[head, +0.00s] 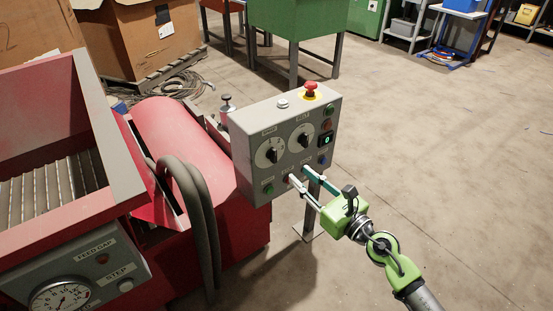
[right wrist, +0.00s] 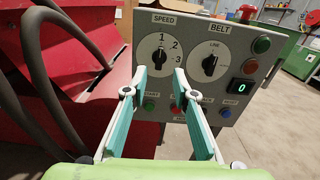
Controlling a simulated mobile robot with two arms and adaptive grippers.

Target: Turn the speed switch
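The speed switch (head: 271,151) is a black knob on a white dial, at the left of a grey control box (head: 252,187). In the right wrist view the speed switch (right wrist: 160,57) stands about upright, toward the 1, with 2 and 3 on its right. My right gripper (head: 298,173) is in front of the box's lower part in the head view. In the right wrist view my right gripper (right wrist: 160,75) is open and empty, its fingertips below and either side of the knob. I cannot tell whether they touch anything. My left gripper is not in view.
The belt switch (right wrist: 210,65) is right of the speed dial. Small buttons line the box's lower edge, and a red emergency button (head: 311,89) sits on top. The display (right wrist: 242,89) reads 0. A red machine (head: 177,128) and hoses (head: 201,215) are on the left. Floor at right is clear.

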